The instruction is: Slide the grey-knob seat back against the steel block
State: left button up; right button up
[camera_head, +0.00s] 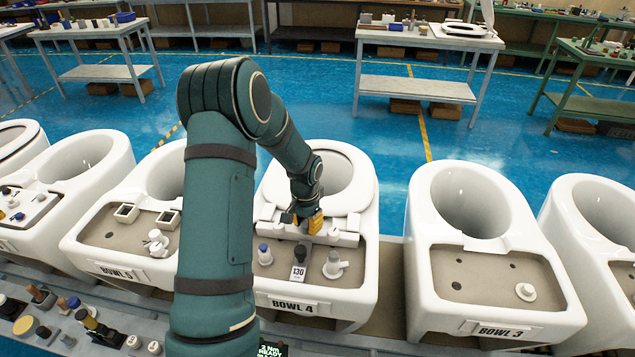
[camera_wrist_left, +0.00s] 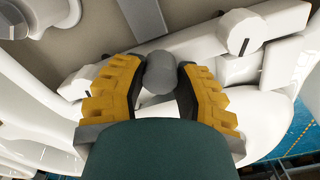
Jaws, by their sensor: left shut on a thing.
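The toilet seat (camera_head: 361,190) lies on the bowl marked BOWL 4, with its white hinge bar (camera_head: 347,239) across the back. My left gripper (camera_head: 309,222) reaches down to the hinge bar. In the left wrist view the grey knob (camera_wrist_left: 160,74) is between the yellow fingers of my left gripper (camera_wrist_left: 160,84), which is shut on it. A steel block (camera_head: 299,262) with a tag reading 130 stands on the grey deck behind the hinge bar. A grey strip (camera_wrist_left: 145,18) near the knob in the wrist view looks like this block. My right gripper is out of view.
The neighbouring bowl marked BOWL 3 (camera_head: 500,330) has no seat. Small parts crowd the bench at lower left.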

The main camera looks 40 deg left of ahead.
pick_arm(q)
jog(key=shift+s+d+f, duration=0.1)
jog(key=shift+s+d, duration=0.3)
jog(key=shift+s, duration=0.3)
dwell(1.1)
jog(key=o, duration=1.1)
jog(key=shift+c, duration=0.2)
jog(key=shift+r, duration=0.2)
jog(key=shift+r+p, duration=2.25)
jog(key=shift+r, duration=1.2)
jog(key=shift+w, duration=0.1)
jog(key=shift+f, duration=0.1)
